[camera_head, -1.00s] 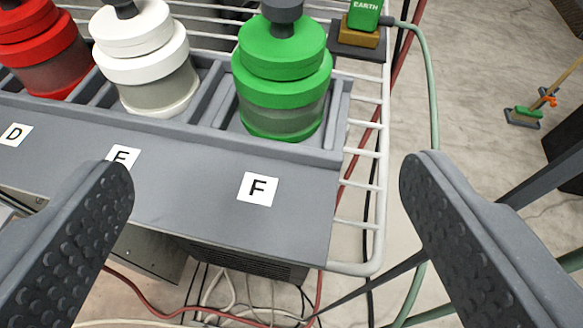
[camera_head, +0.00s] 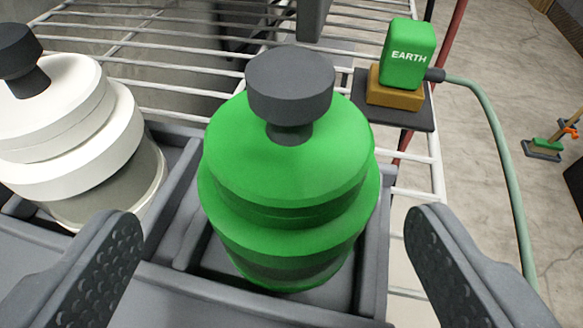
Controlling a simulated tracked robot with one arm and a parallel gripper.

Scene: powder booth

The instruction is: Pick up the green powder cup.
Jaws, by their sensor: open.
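The green powder cup (camera_head: 288,190) has a wide green lid, a dark knob on top and a darker see-through band lower down. It stands upright in the right-hand slot of a grey rack (camera_head: 372,270). My gripper (camera_head: 268,225) is open, with one textured finger low on each side of the picture. The cup shows between and just beyond the fingers, and neither finger appears to touch it. The bottom of the cup is partly hidden inside the slot.
A white cup (camera_head: 75,130) with a dark knob stands in the slot to the left. A green EARTH block (camera_head: 408,55) on a brown base sits behind right, with a green cable (camera_head: 490,120) running from it. White wire shelving (camera_head: 170,50) lies behind.

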